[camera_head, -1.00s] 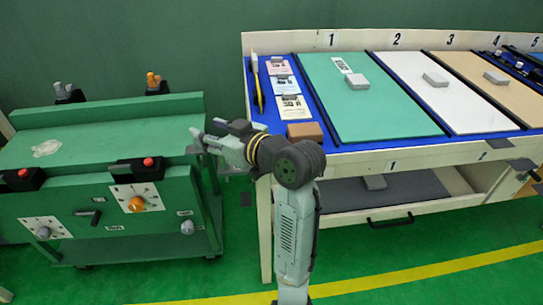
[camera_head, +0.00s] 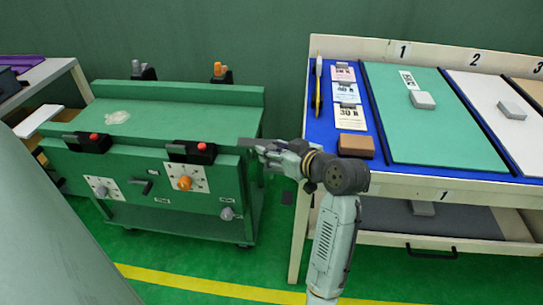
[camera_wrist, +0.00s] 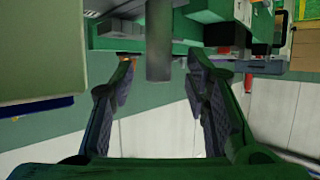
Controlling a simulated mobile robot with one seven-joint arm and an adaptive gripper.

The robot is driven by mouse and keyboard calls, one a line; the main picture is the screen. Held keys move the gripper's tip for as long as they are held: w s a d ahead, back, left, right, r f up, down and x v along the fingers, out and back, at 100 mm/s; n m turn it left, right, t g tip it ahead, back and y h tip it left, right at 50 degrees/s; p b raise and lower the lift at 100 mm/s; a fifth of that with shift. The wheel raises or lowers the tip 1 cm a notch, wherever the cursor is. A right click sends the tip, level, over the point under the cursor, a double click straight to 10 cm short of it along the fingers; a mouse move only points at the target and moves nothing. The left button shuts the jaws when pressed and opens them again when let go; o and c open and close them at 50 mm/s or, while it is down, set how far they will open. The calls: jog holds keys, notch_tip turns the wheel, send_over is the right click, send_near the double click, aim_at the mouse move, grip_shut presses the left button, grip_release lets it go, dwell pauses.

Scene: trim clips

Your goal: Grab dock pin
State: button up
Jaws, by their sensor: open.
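My gripper (camera_wrist: 158,95) is open in the wrist view, its two dark fingers spread apart. A grey upright cylinder (camera_wrist: 159,45) shows just beyond and between the fingertips; I cannot tell for sure whether it is the dock pin. Nothing is visibly held. In the head view my gripper (camera_head: 256,146) is by the right end of the green cart (camera_head: 180,118); the pin cannot be made out there. Clamps with orange (camera_head: 219,70) and grey (camera_head: 136,68) handles stand at the cart's back edge.
Black blocks with red buttons (camera_head: 94,137) and dials (camera_head: 185,181) line the cart's front. Right of my arm is a blue-topped bench with a green panel (camera_head: 430,120), cards and a brown block (camera_head: 356,146). Green floor shows between cart and bench.

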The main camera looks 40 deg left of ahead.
jog(key=shift+x, duration=0.9)
jog(key=shift+c, duration=0.3)
grip_shut()
